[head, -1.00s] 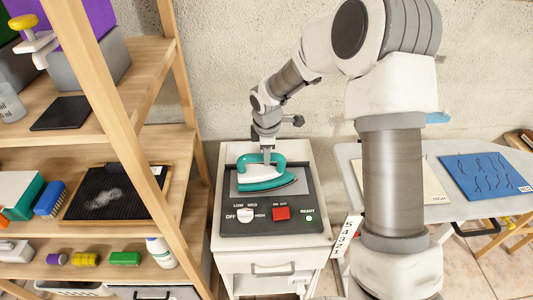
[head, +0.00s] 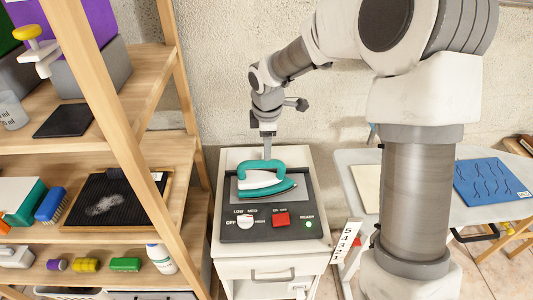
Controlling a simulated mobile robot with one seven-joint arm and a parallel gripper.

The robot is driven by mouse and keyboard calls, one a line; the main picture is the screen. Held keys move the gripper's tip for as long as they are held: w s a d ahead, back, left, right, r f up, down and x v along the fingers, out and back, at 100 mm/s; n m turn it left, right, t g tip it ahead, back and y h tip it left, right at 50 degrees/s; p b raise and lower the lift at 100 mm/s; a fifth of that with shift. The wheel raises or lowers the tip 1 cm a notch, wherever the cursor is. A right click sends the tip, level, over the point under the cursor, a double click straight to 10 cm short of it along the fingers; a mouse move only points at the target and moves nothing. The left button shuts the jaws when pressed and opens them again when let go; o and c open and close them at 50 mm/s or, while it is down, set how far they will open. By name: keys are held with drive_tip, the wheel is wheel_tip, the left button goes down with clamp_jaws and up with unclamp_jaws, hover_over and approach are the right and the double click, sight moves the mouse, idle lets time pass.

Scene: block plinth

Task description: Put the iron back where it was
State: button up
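The iron (head: 266,186), teal with a white body, rests on the grey plate (head: 240,195) set into the dark control panel (head: 229,233) on the white cabinet. Its tip points right. My gripper (head: 267,155) points down at the top of the iron's teal handle (head: 262,165). Only one narrow finger profile shows, so its opening is hidden. I cannot tell whether the fingertips touch the handle or stand just behind or above it.
The panel carries a white knob (head: 245,222), a red switch (head: 281,220) and a lit green light (head: 309,224). A wooden shelf (head: 150,95) with several items stands close on the left. A table with a blue mat (head: 492,181) is at the right.

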drive_tip(key=s+d+r+m+h, duration=0.1)
drive_tip(key=s+d+r+m, duration=0.1)
drive_tip(key=s+r, duration=0.3)
drive_tip(key=s+d+r+m, duration=0.2)
drive_tip(key=r+m, duration=0.1)
drive_tip(key=r, duration=0.3)
drive_tip(key=s+d+r+m+t, duration=0.1)
drive_tip(key=s+d+r+m, duration=0.1)
drive_tip(key=s+m, duration=0.4)
drive_tip(key=s+d+r+m+t+y, duration=0.1)
drive_tip(key=s+d+m, duration=0.4)
drive_tip(key=s, duration=0.9)
wheel_tip(320, 180, up, 3)
drive_tip(key=shift+s+f+m+t, duration=0.25)
drive_tip(key=shift+m+t, duration=0.35)
drive_tip(key=shift+m, duration=0.4)
drive_tip(key=shift+s, duration=0.1)
